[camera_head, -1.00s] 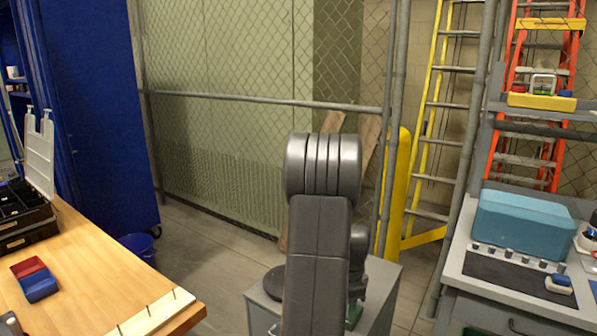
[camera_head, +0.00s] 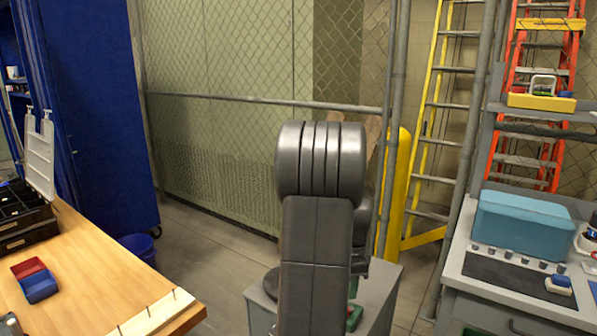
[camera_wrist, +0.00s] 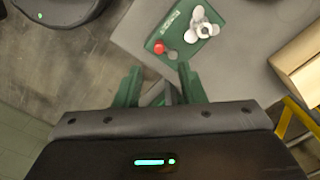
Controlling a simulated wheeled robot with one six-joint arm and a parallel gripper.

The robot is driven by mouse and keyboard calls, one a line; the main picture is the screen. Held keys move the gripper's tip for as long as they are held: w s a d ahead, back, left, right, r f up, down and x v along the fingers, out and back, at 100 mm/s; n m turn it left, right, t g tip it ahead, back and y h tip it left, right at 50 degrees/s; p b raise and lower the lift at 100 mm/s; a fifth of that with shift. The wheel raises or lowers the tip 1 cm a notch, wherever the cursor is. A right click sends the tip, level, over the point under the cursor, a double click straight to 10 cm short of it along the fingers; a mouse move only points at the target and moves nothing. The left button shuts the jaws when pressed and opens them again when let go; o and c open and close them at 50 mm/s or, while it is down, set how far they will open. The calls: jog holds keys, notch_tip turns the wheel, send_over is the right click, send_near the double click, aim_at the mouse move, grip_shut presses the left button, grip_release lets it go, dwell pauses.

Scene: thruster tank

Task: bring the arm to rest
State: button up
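My arm rises in the middle of the head view, its dark grey elbow (camera_head: 320,160) bent above a grey cabinet (camera_head: 383,312). My gripper is hidden behind the arm there. In the wrist view my gripper (camera_wrist: 158,78) has its two green fingers spread apart, with nothing seen held between them. Beyond the fingertips, a green plate (camera_wrist: 181,35) lies on the grey cabinet top (camera_wrist: 240,55). On the plate are a white propeller (camera_wrist: 203,28) and a red ball or knob (camera_wrist: 159,47). In the head view only a bit of green shows beside the arm.
A wooden table (camera_head: 95,260) with a red and blue bin (camera_head: 35,280) stands at left. A workbench (camera_head: 455,275) with a teal case (camera_head: 522,222) stands at right. A mesh fence and a yellow post (camera_head: 394,200) are behind. Floor is open between table and cabinet.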

notch_tip(320, 180, down, 8)
jog(key=shift+s+f, duration=0.1)
jog(key=shift+f, duration=0.15)
jog(key=shift+d+r+n, duration=0.15)
jog(key=shift+r+n, duration=0.05)
jog(key=shift+n, duration=0.3)
jog(key=shift+s+n, duration=0.1)
jog(key=shift+n, duration=0.2)
jog(key=shift+s+d+n, duration=0.1)
jog(key=shift+d+n, duration=0.2)
jog(key=shift+n, duration=0.85)
jog(key=shift+s+d+n, duration=0.1)
jog(key=shift+d+n, duration=0.2)
jog(key=shift+n, duration=0.85)
